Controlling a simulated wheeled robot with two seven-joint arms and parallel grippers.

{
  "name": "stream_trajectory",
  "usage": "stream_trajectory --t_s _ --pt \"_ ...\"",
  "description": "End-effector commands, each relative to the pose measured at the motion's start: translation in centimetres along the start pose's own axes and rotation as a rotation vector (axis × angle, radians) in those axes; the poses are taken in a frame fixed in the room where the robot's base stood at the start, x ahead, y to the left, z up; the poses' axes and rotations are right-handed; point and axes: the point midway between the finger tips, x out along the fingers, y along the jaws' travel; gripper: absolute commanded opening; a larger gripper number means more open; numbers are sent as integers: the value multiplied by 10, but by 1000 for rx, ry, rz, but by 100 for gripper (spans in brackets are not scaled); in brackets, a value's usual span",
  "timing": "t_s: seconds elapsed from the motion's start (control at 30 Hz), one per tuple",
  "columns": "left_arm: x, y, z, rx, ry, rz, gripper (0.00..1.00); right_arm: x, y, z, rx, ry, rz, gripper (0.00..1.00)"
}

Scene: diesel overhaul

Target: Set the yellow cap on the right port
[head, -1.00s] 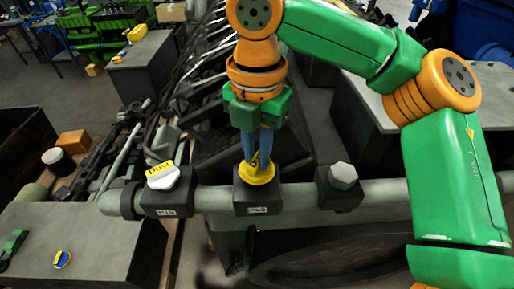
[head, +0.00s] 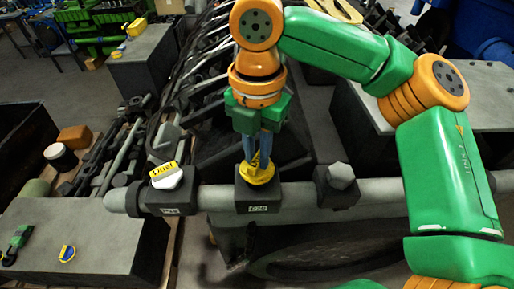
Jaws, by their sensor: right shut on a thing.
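The yellow cap (head: 257,174) is at the top of the middle dark block (head: 257,197) on the grey pipe, which bears a small white label. My right gripper (head: 257,158) points down from above with its blue fingers shut on the cap's upper part. The cap looks upright and appears to touch the block's top; whether it is fully seated cannot be told. The block to the right (head: 337,196) carries a grey hex plug (head: 341,175). My left gripper is not in view.
A grey-topped bench (head: 100,230) at left holds a small yellow-and-blue round piece (head: 67,253) and a green-and-black tool (head: 17,243). The grey pipe (head: 380,191) runs across the front. Dark engine parts and rods lie behind it.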

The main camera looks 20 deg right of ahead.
Motion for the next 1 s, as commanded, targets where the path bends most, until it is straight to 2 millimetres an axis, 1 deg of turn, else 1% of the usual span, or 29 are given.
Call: stream_trajectory --t_s 0.27,0.67,1.0 --pt "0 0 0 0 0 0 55 1 0 0 -1 0 -1 0" --pt "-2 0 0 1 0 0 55 9 0 0 -1 1 -1 0" --pt "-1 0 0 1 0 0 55 10 0 0 -1 0 -1 0"
